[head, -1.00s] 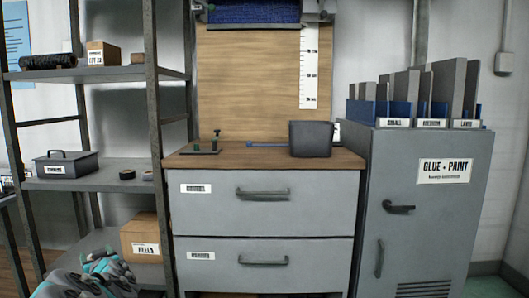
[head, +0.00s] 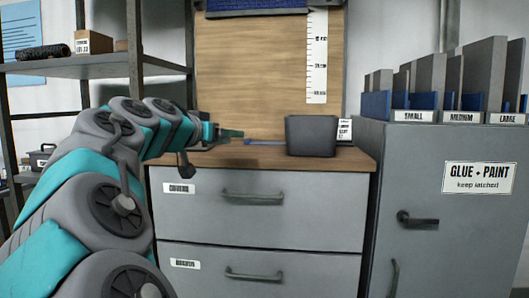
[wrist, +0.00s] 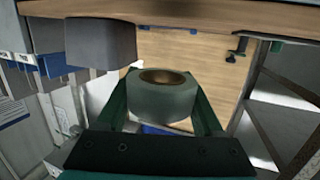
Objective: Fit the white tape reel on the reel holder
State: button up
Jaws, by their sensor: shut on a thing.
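The tape reel (wrist: 163,103), pale grey-white with a brown core, is between the green fingers of my gripper (wrist: 160,76) in the wrist view. My gripper is shut on it. In the head view my gripper (head: 230,134) is over the left part of the bench top, and the reel cannot be made out there.
A dark grey bin (head: 312,135) stands on the bench top (head: 350,160), right of my gripper, with a flat blue item (head: 265,142) beside it. A wooden back panel (head: 250,70) rises behind. Shelving (head: 100,67) is at left, a grey cabinet (head: 440,230) at right.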

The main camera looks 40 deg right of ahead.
jog(key=s+r+g, duration=0.1)
jog(key=s+r, duration=0.1)
jog(key=p, duration=0.3)
send_over(250, 150)
jog(key=shift+s+a+f+m, duration=0.15)
jog(key=shift+a+m, duration=0.1)
jog(key=shift+m, duration=0.15)
jog(key=shift+f+b, duration=0.7)
jog(key=shift+f, duration=2.45)
jog(key=shift+d+f, duration=0.15)
jog(key=shift+f, duration=0.2)
jog(key=shift+f, duration=0.2)
jog(key=o, duration=1.3)
jog(key=shift+o, duration=0.2)
jog(key=shift+r, duration=0.15)
